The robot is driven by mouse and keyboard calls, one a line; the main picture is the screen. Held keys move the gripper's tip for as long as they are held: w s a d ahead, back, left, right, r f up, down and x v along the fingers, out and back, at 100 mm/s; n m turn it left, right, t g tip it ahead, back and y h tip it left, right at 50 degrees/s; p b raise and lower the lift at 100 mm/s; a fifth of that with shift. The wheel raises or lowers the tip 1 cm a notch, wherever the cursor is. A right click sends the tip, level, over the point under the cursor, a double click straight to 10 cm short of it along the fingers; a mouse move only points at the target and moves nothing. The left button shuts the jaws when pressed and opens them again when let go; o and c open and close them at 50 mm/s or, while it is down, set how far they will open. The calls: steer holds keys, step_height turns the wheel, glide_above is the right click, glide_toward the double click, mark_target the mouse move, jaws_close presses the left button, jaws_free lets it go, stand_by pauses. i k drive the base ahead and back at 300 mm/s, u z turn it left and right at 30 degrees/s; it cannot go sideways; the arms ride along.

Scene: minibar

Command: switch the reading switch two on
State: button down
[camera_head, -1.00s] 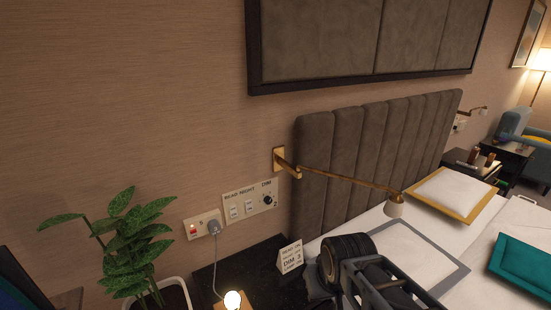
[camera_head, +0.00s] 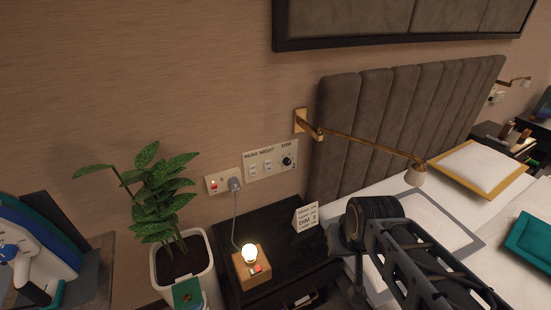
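A pale wall panel (camera_head: 271,161) is above the near nightstand. It is labelled READ, NIGHT and DIM, with two white rocker switches, the left one (camera_head: 253,169) under READ and the right one (camera_head: 267,166), and a black dimmer knob (camera_head: 287,161). Rocker positions are too small to tell. A small far plate (camera_head: 497,97) is on the wall beyond the bed; its markings cannot be read. My gripper (camera_head: 345,245) is at the end of my dark arm, below and right of the near panel and apart from it. Its fingers are not clear.
A brass lamp arm (camera_head: 370,144) reaches out over the bed. The near nightstand (camera_head: 262,217) holds a lit bulb on a wooden block (camera_head: 250,268) and a folded card (camera_head: 305,217). A plug sits in the socket plate (camera_head: 222,181). A potted plant (camera_head: 160,195) stands at left.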

mark_target(253, 170)
steer(key=u, duration=0.55)
steer(key=k, duration=1.35)
steer(key=u, duration=0.25)
steer(key=i, duration=0.3)
steer(key=z, duration=0.7)
steer(key=i, duration=1.65)
steer(key=u, duration=0.7)
